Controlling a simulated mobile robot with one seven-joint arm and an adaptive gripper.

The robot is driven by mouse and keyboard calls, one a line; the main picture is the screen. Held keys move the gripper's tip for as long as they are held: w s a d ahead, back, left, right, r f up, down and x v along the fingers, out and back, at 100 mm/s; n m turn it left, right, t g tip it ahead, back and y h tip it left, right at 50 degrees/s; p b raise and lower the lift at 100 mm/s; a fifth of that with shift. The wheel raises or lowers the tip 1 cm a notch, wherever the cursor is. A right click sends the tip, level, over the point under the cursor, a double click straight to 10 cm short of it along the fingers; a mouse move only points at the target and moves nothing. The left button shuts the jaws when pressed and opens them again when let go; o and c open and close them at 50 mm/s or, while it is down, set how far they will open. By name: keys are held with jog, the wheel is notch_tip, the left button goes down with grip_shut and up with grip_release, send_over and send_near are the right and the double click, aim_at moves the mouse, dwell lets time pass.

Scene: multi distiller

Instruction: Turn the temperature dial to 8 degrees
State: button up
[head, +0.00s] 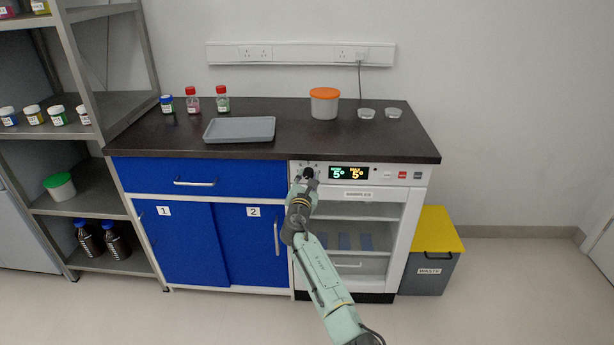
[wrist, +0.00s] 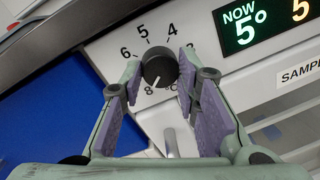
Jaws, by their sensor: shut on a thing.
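The temperature dial (wrist: 160,68) is a round black knob on the white panel of the sample fridge (head: 378,210). It also shows in the head view (head: 308,172), partly hidden by my gripper (head: 305,181). In the wrist view the purple-padded fingers of my gripper (wrist: 159,72) stand on either side of the dial and are shut on it. The numbers 4, 5, 6 and 8 are readable around it; 7 is hidden. A white mark at the dial's lower edge points down towards the 8. The display (wrist: 255,20) reads NOW 5° in green; a yellow 5 sits beside it.
The blue cabinet (head: 236,240) adjoins the fridge on the left. A waste bin (head: 430,272) with a yellow lid stands on its right. The dark counter (head: 290,143) above holds a grey tray (head: 240,129), an orange-lidded tub (head: 324,105) and small bottles.

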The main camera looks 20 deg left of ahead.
jog(key=shift+n, duration=0.6)
jog(key=shift+p, duration=0.3)
jog(key=o, duration=1.2)
jog(key=shift+s, duration=0.1)
jog(key=s, duration=0.4)
jog(key=s+d, duration=0.1)
jog(key=s, duration=0.2)
jog(key=s+d, duration=0.1)
jog(key=s, duration=0.3)
jog(key=shift+s+d, duration=0.15)
jog(key=shift+s, duration=0.15)
